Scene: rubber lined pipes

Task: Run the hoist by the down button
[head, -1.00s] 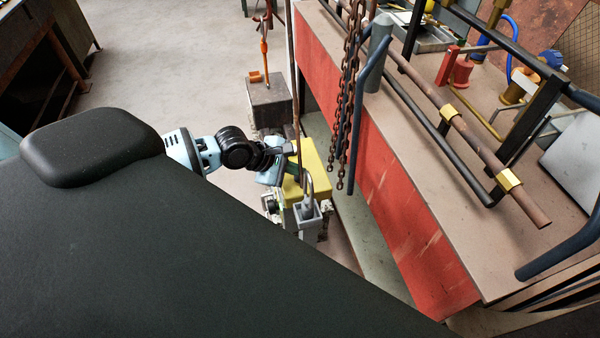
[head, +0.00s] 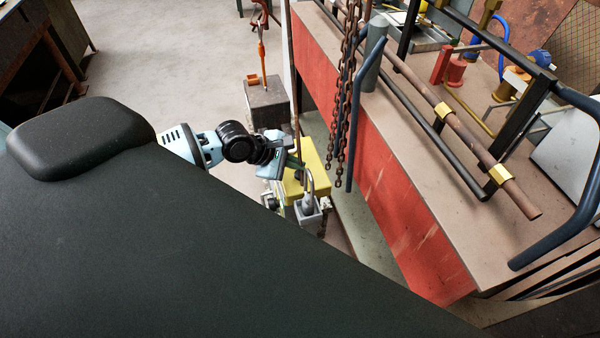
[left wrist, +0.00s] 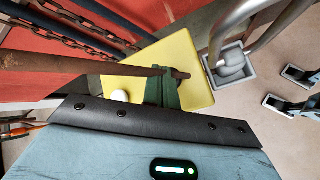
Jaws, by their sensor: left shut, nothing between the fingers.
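A yellow box (head: 315,182) hangs or stands beside the red-sided bench in the head view; I take it for the hoist's control box. In the left wrist view its yellow face (left wrist: 188,62) fills the middle, with a round white button (left wrist: 120,95) partly showing at its lower left edge. My left gripper (head: 297,164) is at the box's near left side. Its dark green fingers (left wrist: 163,93) are shut and empty, over the yellow face; I cannot tell whether they touch it. A dark button's place on the box is hidden. My right gripper is not in view.
Rusty chains (head: 346,90) hang right of the box. A brown rod (left wrist: 135,70) crosses in front of its face. A grey socket holding a hook-like piece (head: 307,208) is close by. The red bench (head: 395,190) bounds the right; open floor (head: 170,60) lies left.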

